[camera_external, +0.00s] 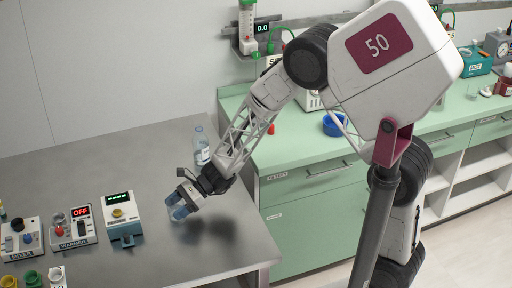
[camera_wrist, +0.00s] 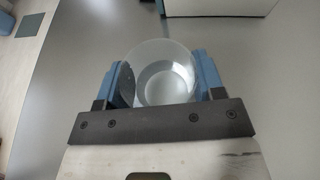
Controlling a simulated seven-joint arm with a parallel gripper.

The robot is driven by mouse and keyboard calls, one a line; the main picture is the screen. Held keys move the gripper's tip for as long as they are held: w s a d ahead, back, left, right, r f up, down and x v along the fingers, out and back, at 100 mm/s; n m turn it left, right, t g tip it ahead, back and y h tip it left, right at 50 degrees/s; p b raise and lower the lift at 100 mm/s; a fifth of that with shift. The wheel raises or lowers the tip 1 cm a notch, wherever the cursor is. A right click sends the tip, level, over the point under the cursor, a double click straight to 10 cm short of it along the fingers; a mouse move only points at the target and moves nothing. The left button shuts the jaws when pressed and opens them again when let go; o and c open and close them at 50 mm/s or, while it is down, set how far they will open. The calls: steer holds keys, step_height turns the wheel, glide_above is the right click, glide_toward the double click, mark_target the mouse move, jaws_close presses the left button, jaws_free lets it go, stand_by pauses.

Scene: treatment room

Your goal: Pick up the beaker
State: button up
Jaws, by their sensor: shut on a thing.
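The beaker (camera_wrist: 165,80) is a clear round vessel, seen from above in the wrist view between the two blue fingers of my gripper (camera_wrist: 162,84). The fingers press on it from both sides. In the external view my gripper (camera_external: 180,207) is low over the steel table (camera_external: 85,176), and the beaker is mostly hidden by the fingers. I cannot tell whether the beaker touches the table or is a little above it.
A clear bottle (camera_external: 201,147) stands behind my gripper. A green counter (camera_external: 290,150) is beyond the table. The table's front middle is clear.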

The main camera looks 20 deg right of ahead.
mark_target(175, 200)
steer(key=shift+r, duration=0.15)
steer(key=shift+r, duration=1.4)
steer(key=s+d+r, duration=0.1)
steer(key=s+d, duration=1)
steer(key=shift+d+r, duration=0.15)
steer(key=shift+r, duration=0.1)
steer(key=shift+s, duration=0.1)
